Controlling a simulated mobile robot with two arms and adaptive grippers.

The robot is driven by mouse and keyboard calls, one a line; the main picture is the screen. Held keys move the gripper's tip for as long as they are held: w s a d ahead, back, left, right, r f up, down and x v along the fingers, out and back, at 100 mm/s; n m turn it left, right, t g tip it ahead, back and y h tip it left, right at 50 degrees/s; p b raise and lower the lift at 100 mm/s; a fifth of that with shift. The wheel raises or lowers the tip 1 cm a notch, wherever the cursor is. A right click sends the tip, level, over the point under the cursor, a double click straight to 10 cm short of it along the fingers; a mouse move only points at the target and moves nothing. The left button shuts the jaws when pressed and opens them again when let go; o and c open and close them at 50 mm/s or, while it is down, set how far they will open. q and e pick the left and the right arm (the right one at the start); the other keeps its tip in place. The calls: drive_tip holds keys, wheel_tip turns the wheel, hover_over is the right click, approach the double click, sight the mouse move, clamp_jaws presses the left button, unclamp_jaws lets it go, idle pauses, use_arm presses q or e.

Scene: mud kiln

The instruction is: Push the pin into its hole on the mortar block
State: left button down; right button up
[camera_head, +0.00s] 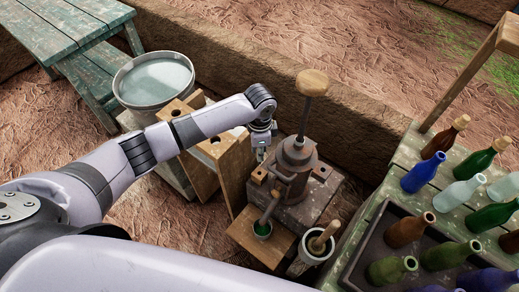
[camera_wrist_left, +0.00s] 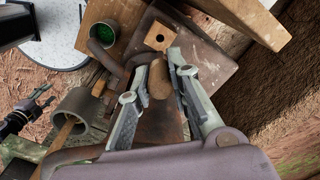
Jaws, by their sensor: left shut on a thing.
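The mortar block (camera_head: 310,205) carries a dark metal cylinder with a tall rod and wooden knob (camera_head: 312,83). A small wooden square with a dark round hole (camera_wrist_left: 159,36) lies on the block in the left wrist view. My left gripper (camera_head: 261,154) is above the block's left side, beside the cylinder. In the left wrist view my left gripper (camera_wrist_left: 160,68) is shut on a brown wooden piece, seemingly the pin (camera_wrist_left: 160,82). The pin's lower end is hidden, and the hole appears beyond the fingertips. A small dark gripper, seemingly my right one (camera_wrist_left: 38,103), shows at the left edge.
A cup with green contents (camera_head: 262,230) stands on a wooden board in front of the block. A pot with a wooden pestle (camera_head: 318,243) stands nearby. A table with several bottles (camera_head: 420,175) is at right. A wooden box (camera_head: 215,150) and a water basin (camera_head: 153,80) are left.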

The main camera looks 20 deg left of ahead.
use_arm(q)
drive_tip(key=shift+r+p, duration=0.1)
drive_tip(key=shift+p, duration=0.2)
drive_tip(key=shift+f+b, duration=0.5)
drive_tip(key=shift+f, duration=0.45)
drive_tip(key=b, duration=0.2)
approach(260, 169)
drive_tip(key=shift+s+d+f, duration=0.15)
drive_tip(key=shift+s+f, duration=0.45)
drive_tip(key=shift+s, duration=0.2)
drive_tip(key=shift+r, duration=0.1)
drive_tip(key=shift+p, duration=0.85)
drive_tip(key=shift+f+b, duration=1.95)
drive_tip(key=shift+f, duration=1)
